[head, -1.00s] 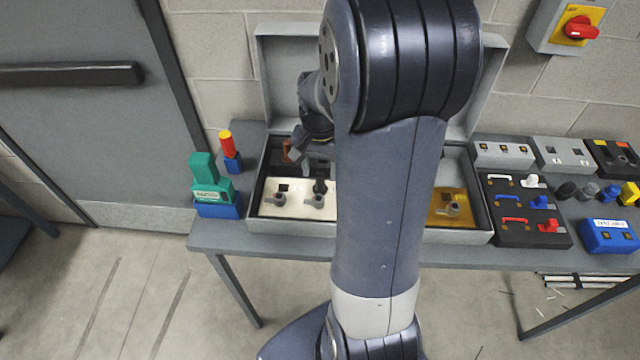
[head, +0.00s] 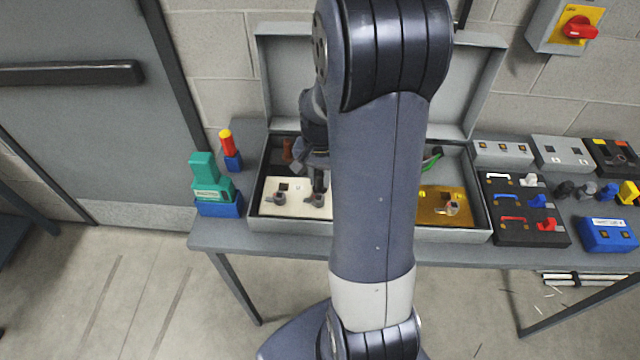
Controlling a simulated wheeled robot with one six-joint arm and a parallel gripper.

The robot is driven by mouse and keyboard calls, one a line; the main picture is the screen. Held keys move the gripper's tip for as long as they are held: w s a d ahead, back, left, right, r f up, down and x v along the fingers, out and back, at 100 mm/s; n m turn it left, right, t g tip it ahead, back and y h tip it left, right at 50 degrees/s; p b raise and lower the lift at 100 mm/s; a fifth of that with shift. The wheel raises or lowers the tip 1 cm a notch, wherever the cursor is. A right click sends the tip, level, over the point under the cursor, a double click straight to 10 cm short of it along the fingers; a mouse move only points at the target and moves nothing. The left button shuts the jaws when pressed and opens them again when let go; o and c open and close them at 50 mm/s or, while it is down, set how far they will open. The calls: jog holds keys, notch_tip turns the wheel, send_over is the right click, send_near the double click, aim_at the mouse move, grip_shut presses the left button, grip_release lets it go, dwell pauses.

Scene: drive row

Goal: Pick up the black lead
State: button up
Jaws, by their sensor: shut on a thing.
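The black lead (head: 319,185) shows as a small dark upright piece at the right part of the white panel (head: 293,205) in the open grey case. My gripper (head: 318,172) is right above the panel, with its fingers pointing down and shut on the black lead. My own arm covers the middle of the case, so the rest of the lead and part of the fingers are hidden. I cannot tell whether the lead is clear of the panel.
The case's wall (head: 275,225) surrounds my gripper, with its raised lid (head: 285,80) behind. A gold panel (head: 435,205) lies to the right. A green device (head: 212,185) stands left of the case, and a black board (head: 520,232) stands right.

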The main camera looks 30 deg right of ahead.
grip_shut()
